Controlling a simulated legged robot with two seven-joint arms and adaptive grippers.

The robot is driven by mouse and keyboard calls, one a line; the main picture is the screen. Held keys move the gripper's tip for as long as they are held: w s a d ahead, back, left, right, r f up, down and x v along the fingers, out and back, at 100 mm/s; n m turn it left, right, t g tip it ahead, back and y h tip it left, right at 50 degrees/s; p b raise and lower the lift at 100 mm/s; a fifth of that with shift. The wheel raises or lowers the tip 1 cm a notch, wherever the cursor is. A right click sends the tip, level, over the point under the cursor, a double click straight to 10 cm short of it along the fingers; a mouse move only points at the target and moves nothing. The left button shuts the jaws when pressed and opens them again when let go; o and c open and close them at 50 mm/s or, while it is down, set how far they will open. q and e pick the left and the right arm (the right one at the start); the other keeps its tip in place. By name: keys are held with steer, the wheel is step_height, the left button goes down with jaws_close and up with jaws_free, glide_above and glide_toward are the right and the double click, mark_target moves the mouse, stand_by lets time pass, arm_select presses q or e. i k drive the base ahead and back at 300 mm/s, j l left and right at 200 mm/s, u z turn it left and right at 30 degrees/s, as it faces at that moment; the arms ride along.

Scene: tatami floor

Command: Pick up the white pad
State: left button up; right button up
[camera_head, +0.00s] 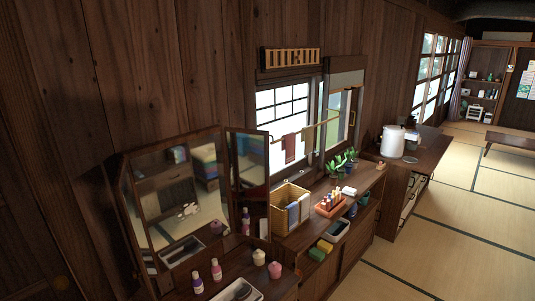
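A small white flat thing (349,190) lies on the dark wooden cabinet top, beside the potted plants and behind the orange-red tray. It may be the white pad, but it is too small to be sure. Neither of my grippers shows in this view.
A three-panel mirror (177,195) stands at left. Open tatami floor (455,225) lies at right.

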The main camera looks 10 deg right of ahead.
mark_target(350, 192)
steer(key=i+l, duration=0.2)
steer(key=l, duration=0.2)
steer(key=i+l+u, duration=0.15)
steer(key=l, duration=0.2)
steer(key=i+l, duration=0.15)
steer(key=l, duration=0.25)
steer(key=i+l+u, duration=0.1)
steer(key=l, duration=0.3)
steer(key=i+l+u, duration=0.1)
steer(key=l, duration=0.3)
steer(key=i+l, duration=0.25)
steer(key=l, duration=0.15)
steer(key=i+l+u, duration=0.1)
steer(key=l, duration=0.35)
